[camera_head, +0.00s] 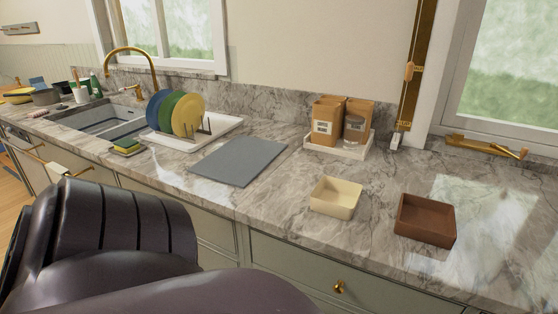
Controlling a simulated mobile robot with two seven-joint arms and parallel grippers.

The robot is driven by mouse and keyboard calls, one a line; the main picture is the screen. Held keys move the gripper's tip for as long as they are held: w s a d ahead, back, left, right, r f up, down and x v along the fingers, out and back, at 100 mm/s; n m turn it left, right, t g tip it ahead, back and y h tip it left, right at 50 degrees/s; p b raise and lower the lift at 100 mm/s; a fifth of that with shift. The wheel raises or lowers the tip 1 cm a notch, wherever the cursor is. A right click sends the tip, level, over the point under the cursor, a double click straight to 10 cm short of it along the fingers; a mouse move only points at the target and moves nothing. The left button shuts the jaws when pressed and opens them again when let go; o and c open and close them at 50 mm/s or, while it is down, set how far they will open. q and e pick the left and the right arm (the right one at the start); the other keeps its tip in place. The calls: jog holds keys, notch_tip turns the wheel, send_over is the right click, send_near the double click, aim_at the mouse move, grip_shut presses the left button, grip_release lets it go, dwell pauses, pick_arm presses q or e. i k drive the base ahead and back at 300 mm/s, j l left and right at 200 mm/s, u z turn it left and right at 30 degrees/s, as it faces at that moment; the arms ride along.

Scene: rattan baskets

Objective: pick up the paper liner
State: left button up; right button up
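I cannot make out a paper liner for certain. A flat grey rectangular sheet (240,160) lies on the marble counter; I cannot tell if it is paper or a mat. A small square cream basket (334,206) stands open at the counter's front. A brown square basket (425,231) stands open to its right. No separate liner is clear in either one. Neither of my grippers is in view; only dark links of my own arm show at the lower left.
A white rack (218,132) holds blue, green and yellow plates beside the sink (100,118). A sponge (127,146) lies near the sink. The counter (300,245) is clear around both baskets.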

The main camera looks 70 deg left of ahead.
aim_at(332, 196)
jog(key=u, duration=1.6)
jog(key=i+j+z, duration=0.1)
jog(key=j, duration=0.25)
jog(key=i+j, duration=0.15)
jog(key=j, duration=0.25)
jog(key=i+j+z, duration=0.15)
jog(key=j, duration=0.2)
jog(key=i+j, duration=0.1)
jog(key=j, duration=0.3)
jog(key=z, duration=0.05)
